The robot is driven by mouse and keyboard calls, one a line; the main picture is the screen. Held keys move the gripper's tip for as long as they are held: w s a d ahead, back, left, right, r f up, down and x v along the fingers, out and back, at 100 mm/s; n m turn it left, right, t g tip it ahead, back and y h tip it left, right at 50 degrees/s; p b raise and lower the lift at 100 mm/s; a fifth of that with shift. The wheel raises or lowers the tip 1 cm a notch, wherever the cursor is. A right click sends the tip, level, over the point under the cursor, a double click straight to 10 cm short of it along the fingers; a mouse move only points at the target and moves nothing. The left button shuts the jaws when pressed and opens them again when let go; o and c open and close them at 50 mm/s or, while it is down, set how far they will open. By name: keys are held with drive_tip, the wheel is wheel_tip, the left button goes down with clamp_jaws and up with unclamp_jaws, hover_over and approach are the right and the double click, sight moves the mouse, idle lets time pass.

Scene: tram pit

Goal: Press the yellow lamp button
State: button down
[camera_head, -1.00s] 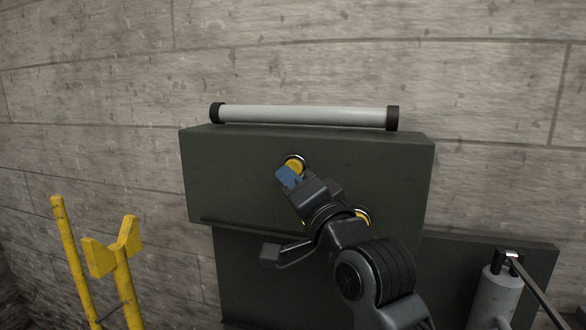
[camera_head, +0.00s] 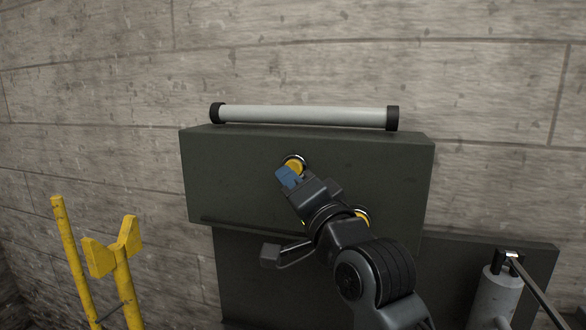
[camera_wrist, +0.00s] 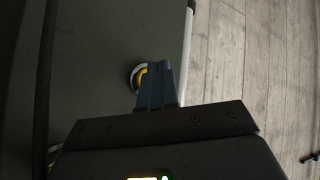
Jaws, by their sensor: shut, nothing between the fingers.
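The yellow lamp button (camera_head: 294,165) sits in a round metal ring on the front of a dark grey-green box on the wall. My gripper (camera_head: 284,174) is shut, with its blue fingertips in front of the button, covering its lower left part. In the wrist view the button (camera_wrist: 140,75) shows as a yellow edge in a pale ring, partly hidden behind the fingers (camera_wrist: 162,68). The fingertips are at or very near the button; I cannot tell whether they touch it. A second yellow part in a ring (camera_head: 362,217) is mostly hidden behind my wrist.
A white tube lamp with black ends (camera_head: 305,115) lies along the top of the box (camera_head: 400,165). Yellow metal posts (camera_head: 122,275) stand at lower left. A grey cylinder with a black top (camera_head: 495,295) is at lower right. A concrete block wall is behind.

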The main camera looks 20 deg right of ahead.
drive_tip(key=shift+w+d, duration=0.1)
idle(0.5)
drive_tip(key=shift+w+d, duration=0.15)
drive_tip(key=shift+w, duration=0.1)
drive_tip(key=shift+w+d, duration=0.3)
drive_tip(key=shift+w, duration=0.15)
idle(0.9)
drive_tip(key=shift+s+a, duration=0.1)
drive_tip(key=shift+s, duration=0.05)
drive_tip(key=shift+s+a+p, duration=0.45)
drive_tip(key=shift+s, duration=0.25)
drive_tip(key=shift+s+a+p, duration=0.4)
drive_tip(key=shift+s+a, duration=0.15)
drive_tip(key=shift+s, duration=0.3)
drive_tip(key=shift+s+a+p, duration=0.45)
drive_tip(key=shift+s+a, duration=0.1)
drive_tip(key=shift+s, duration=0.25)
drive_tip(key=shift+s+a+p, duration=0.4)
drive_tip(key=shift+s+a, duration=0.15)
drive_tip(key=shift+s, duration=0.3)
